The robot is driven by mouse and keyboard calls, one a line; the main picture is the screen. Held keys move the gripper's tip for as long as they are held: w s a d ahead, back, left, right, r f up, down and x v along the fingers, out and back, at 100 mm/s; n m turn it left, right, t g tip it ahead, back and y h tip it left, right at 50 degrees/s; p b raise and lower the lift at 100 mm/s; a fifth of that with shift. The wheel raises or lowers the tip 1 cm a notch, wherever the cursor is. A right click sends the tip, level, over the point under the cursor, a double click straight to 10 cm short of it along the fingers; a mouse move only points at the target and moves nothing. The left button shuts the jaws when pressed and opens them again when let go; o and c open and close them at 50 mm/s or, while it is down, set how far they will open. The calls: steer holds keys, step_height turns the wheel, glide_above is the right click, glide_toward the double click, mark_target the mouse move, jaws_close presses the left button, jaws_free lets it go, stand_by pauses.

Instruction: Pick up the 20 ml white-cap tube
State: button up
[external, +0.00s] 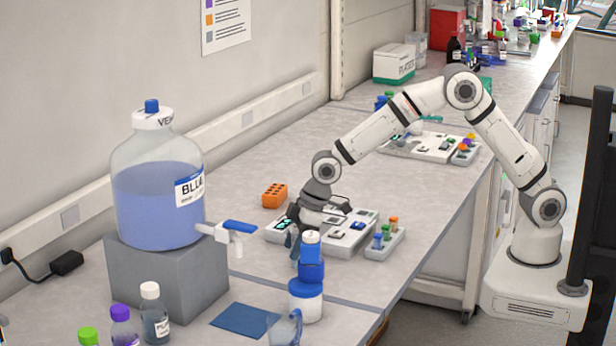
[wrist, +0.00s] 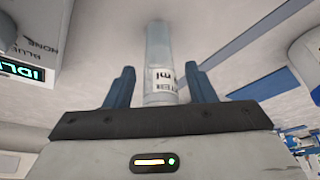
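A clear, pale tube (wrist: 158,50) with a white printed label stands out between the two blue fingers of my gripper (wrist: 162,75) in the wrist view. A gap shows on both sides of the tube, so the fingers are apart and not pressed on it. One end of the tube is hidden behind the gripper body, and I cannot make out its cap. In the external view my gripper (external: 291,238) points down, low over the bench, just behind a blue and white bottle stack. I cannot pick out the tube there.
The white-capped blue bottle (external: 311,268) and white jar (external: 305,304) stand close in front of my gripper. An orange rack (external: 274,195) is behind. A large blue carboy (external: 157,200) stands left.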

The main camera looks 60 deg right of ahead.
steer(key=c, duration=0.9)
